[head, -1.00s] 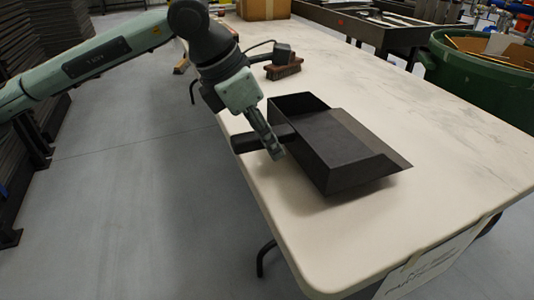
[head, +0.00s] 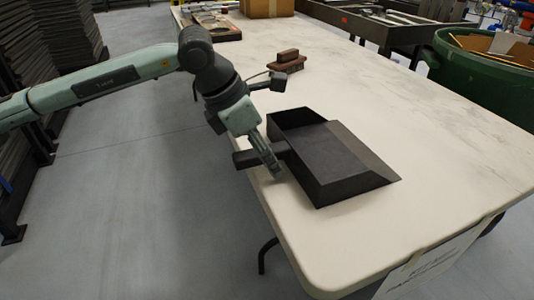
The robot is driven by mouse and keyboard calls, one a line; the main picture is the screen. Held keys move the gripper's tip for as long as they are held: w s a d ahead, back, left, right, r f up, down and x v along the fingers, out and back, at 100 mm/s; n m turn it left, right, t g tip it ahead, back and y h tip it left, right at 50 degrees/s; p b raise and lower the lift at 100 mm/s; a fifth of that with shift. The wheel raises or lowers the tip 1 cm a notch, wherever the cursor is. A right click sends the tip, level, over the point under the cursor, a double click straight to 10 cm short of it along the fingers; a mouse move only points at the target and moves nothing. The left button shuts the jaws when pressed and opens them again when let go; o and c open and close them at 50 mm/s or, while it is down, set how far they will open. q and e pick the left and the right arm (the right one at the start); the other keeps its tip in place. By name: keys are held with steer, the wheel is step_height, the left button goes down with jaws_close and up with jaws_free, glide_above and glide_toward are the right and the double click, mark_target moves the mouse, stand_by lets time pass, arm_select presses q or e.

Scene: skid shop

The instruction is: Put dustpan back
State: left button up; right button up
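The black dustpan (head: 335,157) is at the near left part of the white table (head: 420,140), its open lip toward the right. Its short dark handle (head: 245,159) points left, with its end past the table's left edge. My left gripper (head: 270,163) comes down from above across the handle and is shut on it. The far finger is mostly hidden. I cannot tell whether the pan's underside touches the table. My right gripper is not in view.
A brown brush (head: 288,64) lies on the table behind my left wrist. A cardboard box (head: 267,8) and a tray (head: 217,28) stand farther back. A green bin (head: 480,80) is beyond the right edge. The table right of the dustpan is clear.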

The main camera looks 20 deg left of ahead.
arm_select(q)
steer(key=v, duration=1.1)
steer(key=shift+a+r, duration=0.15)
steer(key=shift+r, duration=0.15)
steer(key=shift+s+a+r, duration=0.1)
steer(key=shift+r, duration=0.1)
